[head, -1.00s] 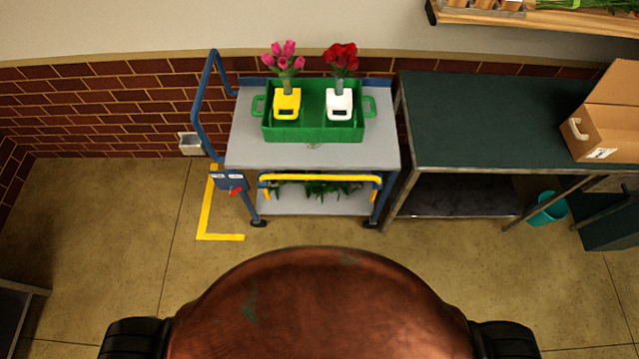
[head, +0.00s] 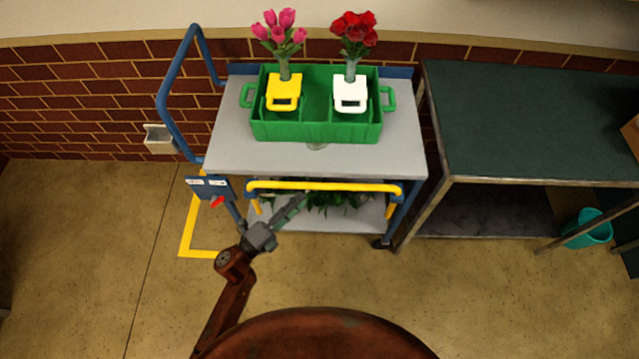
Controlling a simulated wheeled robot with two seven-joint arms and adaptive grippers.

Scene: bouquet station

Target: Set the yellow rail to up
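The yellow rail (head: 345,187) runs across the front of the grey cart (head: 230,140), just below the front edge of its top deck. Its bent ends join the cart's blue frame. My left gripper (head: 300,202) points up and right, its tip in front of the lower shelf, just below the rail's left half. Its fingers show as one narrow grey shape, so I cannot tell whether they are open, or whether they touch the rail. A blue plate (head: 209,187) with two white labels and a red lever (head: 217,202) sits at the cart's left front corner. My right gripper is out of view.
A green crate (head: 315,132) holds a yellow holder (head: 283,92) and a white holder (head: 350,94), each with flowers. A dark green bench (head: 530,120) stands close on the right, a teal bucket (head: 588,229) under it.

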